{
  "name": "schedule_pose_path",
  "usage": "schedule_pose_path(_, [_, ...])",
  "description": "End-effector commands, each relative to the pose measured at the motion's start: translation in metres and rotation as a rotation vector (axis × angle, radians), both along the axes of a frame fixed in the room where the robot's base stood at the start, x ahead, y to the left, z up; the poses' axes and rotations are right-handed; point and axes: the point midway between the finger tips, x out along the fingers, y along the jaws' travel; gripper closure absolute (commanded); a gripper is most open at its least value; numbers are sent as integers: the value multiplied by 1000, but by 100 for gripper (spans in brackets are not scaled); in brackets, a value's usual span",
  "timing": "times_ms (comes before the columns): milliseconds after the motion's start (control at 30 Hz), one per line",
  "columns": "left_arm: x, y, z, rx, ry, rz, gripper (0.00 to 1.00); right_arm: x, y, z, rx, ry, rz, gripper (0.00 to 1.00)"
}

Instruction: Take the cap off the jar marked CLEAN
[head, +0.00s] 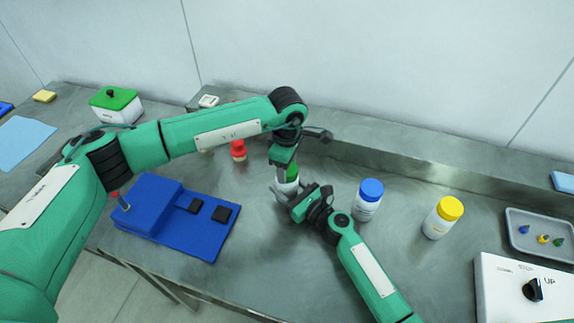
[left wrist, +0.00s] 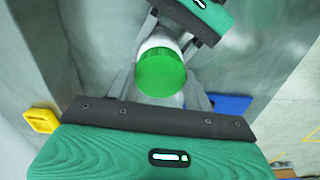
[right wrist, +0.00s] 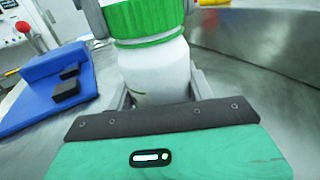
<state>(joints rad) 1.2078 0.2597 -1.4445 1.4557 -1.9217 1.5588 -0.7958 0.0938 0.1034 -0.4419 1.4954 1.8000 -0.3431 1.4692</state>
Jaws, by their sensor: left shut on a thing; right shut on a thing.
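A white jar (head: 288,188) with a green cap (head: 292,171) stands mid-bench between my two grippers. My left gripper (head: 287,168) comes from above and is shut on the green cap, which also shows between its fingers in the left wrist view (left wrist: 161,72). My right gripper (head: 292,192) is shut on the jar's white body, seen in the right wrist view (right wrist: 158,72). In that view the cap (right wrist: 148,14) is above a green ring at the jar's neck; I cannot tell whether they are apart. The jar's marking is not readable.
A blue-capped jar (head: 368,202) and a yellow-capped jar (head: 440,220) stand to the right. A blue fixture (head: 175,220) lies left, with a red-topped item (head: 238,152) behind it. A grey tray (head: 515,218) and a white control box (head: 500,295) are far right.

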Motion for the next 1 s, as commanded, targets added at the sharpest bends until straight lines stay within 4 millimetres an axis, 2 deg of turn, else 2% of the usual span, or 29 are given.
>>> schedule_pose_path(1000, [1,0,1,0,-2,1684,76,-1,1,0,-1,-1,2,100])
